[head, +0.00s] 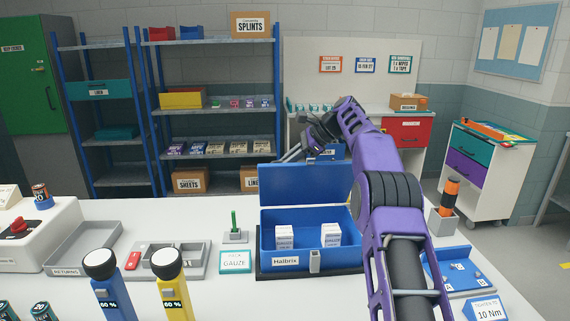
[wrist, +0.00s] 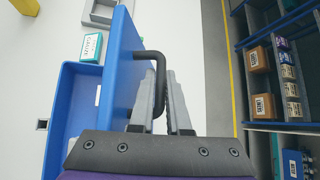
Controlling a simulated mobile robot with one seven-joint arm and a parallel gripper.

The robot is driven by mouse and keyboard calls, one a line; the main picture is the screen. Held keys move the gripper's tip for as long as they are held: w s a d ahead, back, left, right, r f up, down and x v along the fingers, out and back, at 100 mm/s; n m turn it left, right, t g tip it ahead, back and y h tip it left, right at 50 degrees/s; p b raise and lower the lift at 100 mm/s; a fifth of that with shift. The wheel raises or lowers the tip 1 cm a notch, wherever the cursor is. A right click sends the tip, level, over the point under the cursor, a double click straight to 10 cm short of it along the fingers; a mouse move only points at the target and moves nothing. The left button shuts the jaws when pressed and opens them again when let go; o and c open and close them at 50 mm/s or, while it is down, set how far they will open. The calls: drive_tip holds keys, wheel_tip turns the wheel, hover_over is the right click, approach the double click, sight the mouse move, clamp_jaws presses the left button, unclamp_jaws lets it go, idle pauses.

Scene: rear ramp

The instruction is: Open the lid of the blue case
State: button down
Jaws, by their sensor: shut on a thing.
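The blue case (head: 338,262), labelled Halbrix, stands on the white bench with its lid (head: 300,187) raised roughly upright at the back. The open case (wrist: 73,105) shows to the left there.
A blue block tray (head: 440,270) and an orange-handled tool (head: 450,195) are to the right. Shelves (head: 205,107) stand behind the bench.

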idle(0.3)
drive_tip(key=c, duration=1.2)
unclamp_jaws()
drive_tip(key=shift+o, duration=0.2)
drive_tip(key=v, duration=0.4)
drive_tip(key=shift+d+r, duration=0.3)
drive_tip(key=s+d, duration=0.1)
drive_tip(key=d, duration=0.3)
drive_tip(key=s+d, duration=0.1)
drive_tip(key=d, duration=0.2)
drive_tip(key=s+d, duration=0.1)
drive_tip(key=d, duration=0.3)
drive_tip(key=shift+s+d, duration=0.2)
drive_tip(key=shift+d, duration=0.15)
